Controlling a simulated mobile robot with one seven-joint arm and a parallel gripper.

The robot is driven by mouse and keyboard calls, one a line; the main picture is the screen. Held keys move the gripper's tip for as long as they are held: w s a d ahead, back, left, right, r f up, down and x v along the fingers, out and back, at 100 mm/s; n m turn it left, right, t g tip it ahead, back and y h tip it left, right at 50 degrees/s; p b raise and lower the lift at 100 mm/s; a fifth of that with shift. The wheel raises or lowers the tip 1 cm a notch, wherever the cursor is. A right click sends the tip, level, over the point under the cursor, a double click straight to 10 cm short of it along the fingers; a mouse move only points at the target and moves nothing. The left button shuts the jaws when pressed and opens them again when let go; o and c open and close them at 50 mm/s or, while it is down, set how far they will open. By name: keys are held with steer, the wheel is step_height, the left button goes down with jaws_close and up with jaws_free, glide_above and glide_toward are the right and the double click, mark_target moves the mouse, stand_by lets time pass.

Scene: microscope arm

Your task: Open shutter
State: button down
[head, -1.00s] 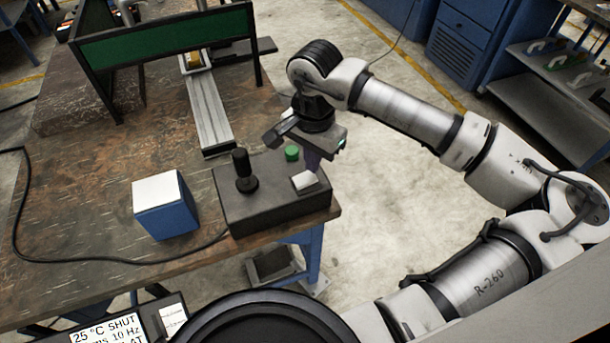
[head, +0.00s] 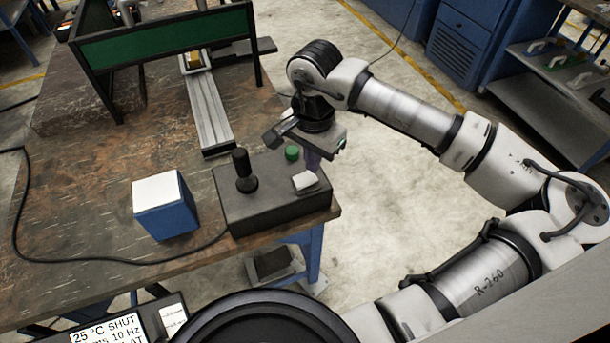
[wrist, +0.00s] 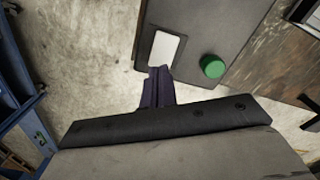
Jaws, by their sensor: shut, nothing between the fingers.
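A dark control box (head: 275,213) sits at the near right corner of the bench. It carries a black joystick (head: 243,172), a green button (head: 292,153) and a white rectangular plate (head: 305,181). My gripper (head: 312,166) is shut and empty just behind the white plate, near the box's right edge. In the wrist view the closed fingertips (wrist: 160,74) are at the lower edge of the white plate (wrist: 165,50), with the green button (wrist: 212,66) to the right. I cannot tell whether they touch the plate. A display (head: 107,329) at the lower left reads "25 °C SHUT".
A blue box with a white top (head: 166,206) stands left of the control box. A metal rail (head: 209,112) runs behind it towards a green panel (head: 165,40) in a black frame. A black cable (head: 90,258) crosses the bench. Open floor lies right of the bench.

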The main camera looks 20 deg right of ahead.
mark_target(312, 175)
steer(key=shift+f+b, duration=1.1)
steer(key=shift+b, duration=0.25)
stand_by(0.6)
steer(key=shift+r, duration=0.1)
steer(key=shift+r+p, duration=1.35)
steer(key=shift+r, duration=2.1)
steer(key=shift+f, duration=0.1)
